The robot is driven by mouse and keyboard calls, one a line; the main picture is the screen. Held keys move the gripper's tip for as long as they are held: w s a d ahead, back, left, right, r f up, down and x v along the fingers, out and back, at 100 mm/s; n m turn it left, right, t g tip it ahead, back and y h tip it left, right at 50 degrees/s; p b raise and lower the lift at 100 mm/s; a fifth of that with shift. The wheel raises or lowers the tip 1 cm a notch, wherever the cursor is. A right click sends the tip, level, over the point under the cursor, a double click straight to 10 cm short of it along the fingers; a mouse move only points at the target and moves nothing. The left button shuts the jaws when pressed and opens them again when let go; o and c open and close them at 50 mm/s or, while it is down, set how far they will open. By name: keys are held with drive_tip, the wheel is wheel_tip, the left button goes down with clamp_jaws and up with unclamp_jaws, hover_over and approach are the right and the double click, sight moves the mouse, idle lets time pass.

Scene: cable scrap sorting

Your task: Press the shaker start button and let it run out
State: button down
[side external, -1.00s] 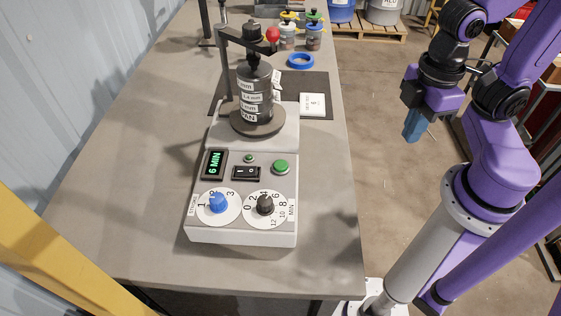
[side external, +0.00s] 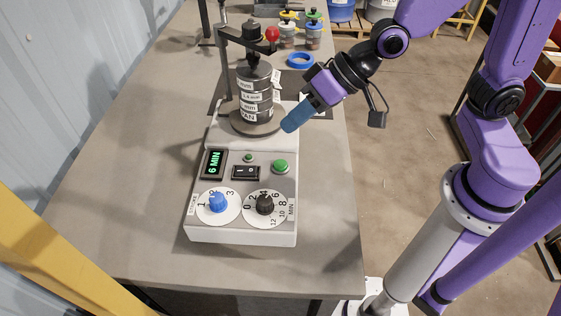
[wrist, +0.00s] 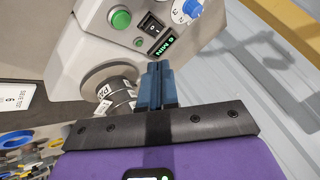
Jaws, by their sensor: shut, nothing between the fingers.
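The shaker (side external: 243,217) stands on the bench with a sieve stack (side external: 254,93) on its round plate. Its green start button (side external: 280,167) is at the right of the panel and also shows in the wrist view (wrist: 121,18). The display (side external: 214,164) reads 6 MIN. A black rocker switch (side external: 246,173), a small green lamp (side external: 248,157), a blue knob (side external: 218,203) and a black knob (side external: 265,205) share the panel. My gripper (side external: 289,126) has blue fingers, shut and empty. It is tilted above the right side of the shaker, behind the button and apart from it.
A clamp arm with a red ball knob (side external: 272,34) rises over the stack. A blue ring (side external: 300,60) and several jars (side external: 312,36) stand farther back. A dark mat (side external: 222,93) lies under the shaker's rear. The bench's front and left are clear.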

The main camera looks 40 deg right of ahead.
sight(285, 163)
drive_tip(key=shift+w+a+r+m+t, duration=0.1)
drive_tip(key=shift+w+a+m+t, duration=0.15)
drive_tip(key=shift+w, duration=0.25)
drive_tip(key=shift+w+a+r+m+t, duration=0.1)
drive_tip(key=shift+w+m+t, duration=0.05)
drive_tip(key=shift+w+m, duration=0.25)
drive_tip(key=shift+f, duration=4.45)
drive_tip(key=shift+f, duration=0.1)
drive_tip(key=shift+f, duration=0.3)
